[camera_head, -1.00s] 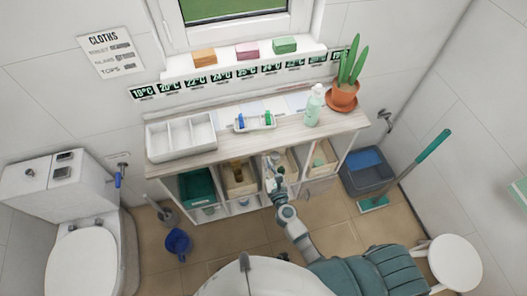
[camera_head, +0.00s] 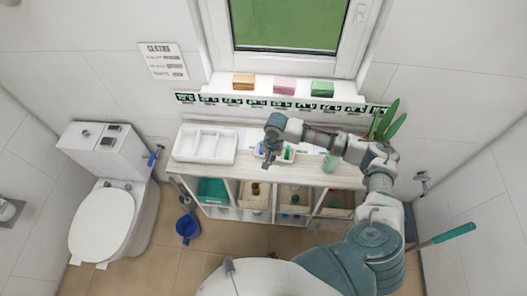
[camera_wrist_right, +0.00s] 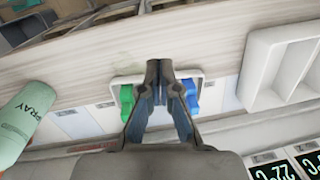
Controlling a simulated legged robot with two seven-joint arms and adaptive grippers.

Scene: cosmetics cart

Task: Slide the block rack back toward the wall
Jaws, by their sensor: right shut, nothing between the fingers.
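The block rack is a small white tray (camera_wrist_right: 121,80) with a green block (camera_wrist_right: 127,102) and a blue block (camera_wrist_right: 190,97). It sits on the wooden cart top, partly hidden by my arm in the head view, where its right end (camera_head: 293,154) shows. My right gripper (camera_wrist_right: 160,66) points down over the front edge of the rack, between the two blocks. Its fingertips are together and hold nothing. In the head view the right gripper (camera_head: 267,157) is at the rack's front side. I cannot tell whether it touches the rack. My left gripper is not in view.
A white divided tray (camera_head: 207,144) stands left of the rack. A pale green spray bottle (camera_head: 331,161) and a potted plant (camera_head: 386,122) stand to the right. The wall with temperature labels (camera_head: 284,104) is behind. Bare wood (camera_wrist_right: 200,45) lies in front of the rack.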

